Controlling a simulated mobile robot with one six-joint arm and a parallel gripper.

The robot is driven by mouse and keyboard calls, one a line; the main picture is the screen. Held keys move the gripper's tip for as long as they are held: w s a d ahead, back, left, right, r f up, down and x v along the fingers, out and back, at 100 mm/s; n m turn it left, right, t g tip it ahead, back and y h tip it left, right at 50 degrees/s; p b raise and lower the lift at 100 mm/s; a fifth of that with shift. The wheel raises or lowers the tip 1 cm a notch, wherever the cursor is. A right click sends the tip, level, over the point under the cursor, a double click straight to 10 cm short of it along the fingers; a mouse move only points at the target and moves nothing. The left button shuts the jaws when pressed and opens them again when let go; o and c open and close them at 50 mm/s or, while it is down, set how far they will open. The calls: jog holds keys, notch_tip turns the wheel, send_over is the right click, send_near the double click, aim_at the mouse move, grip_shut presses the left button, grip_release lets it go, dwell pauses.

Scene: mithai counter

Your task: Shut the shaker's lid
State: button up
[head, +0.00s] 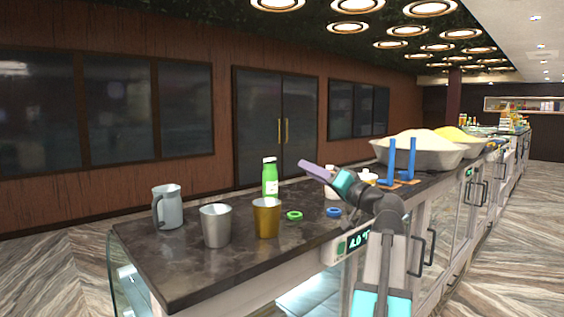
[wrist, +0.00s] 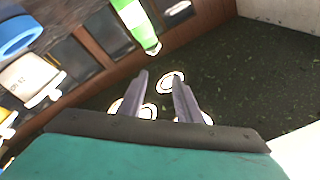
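A white container with small dark writing (wrist: 27,78), which looks like the shaker, is at the left of the wrist view, seen upside down. A flat white piece (wrist: 46,92) shows at its top end; I cannot tell how far the lid stands open. In the head view a white body (head: 331,192) shows partly behind my gripper (head: 317,172), which hides much of it. My gripper is above the counter, pointing up and left. In the wrist view its two fingers (wrist: 163,92) are apart with nothing between them.
A green bottle (head: 270,178), brass cup (head: 266,218), steel cup (head: 215,226) and grey jug (head: 170,208) stand left. A green ring (head: 294,215) and blue ring (head: 334,212) lie near the front edge. Blue posts (head: 391,160) and a heaped bowl (head: 416,152) are right.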

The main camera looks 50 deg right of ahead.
jog(key=m+p, duration=0.4)
jog(key=m, duration=0.5)
jog(key=r+m+g+p, duration=0.1)
jog(key=m+p, duration=0.4)
jog(key=m, duration=0.5)
jog(key=m+g+p, duration=0.1)
jog(key=m+p, duration=0.4)
jog(key=m, duration=0.4)
jog(key=shift+s+r, duration=0.3)
jog(key=shift+s, duration=0.05)
jog(key=shift+w+d, duration=0.1)
jog(key=shift+w, duration=0.05)
jog(key=p, duration=0.4)
send_near(271, 159)
jog(key=w+d, duration=0.1)
jog(key=w, duration=0.3)
jog(key=shift+w+d+r, duration=0.15)
jog(key=shift+w+r, duration=0.1)
jog(key=shift+w, duration=0.6)
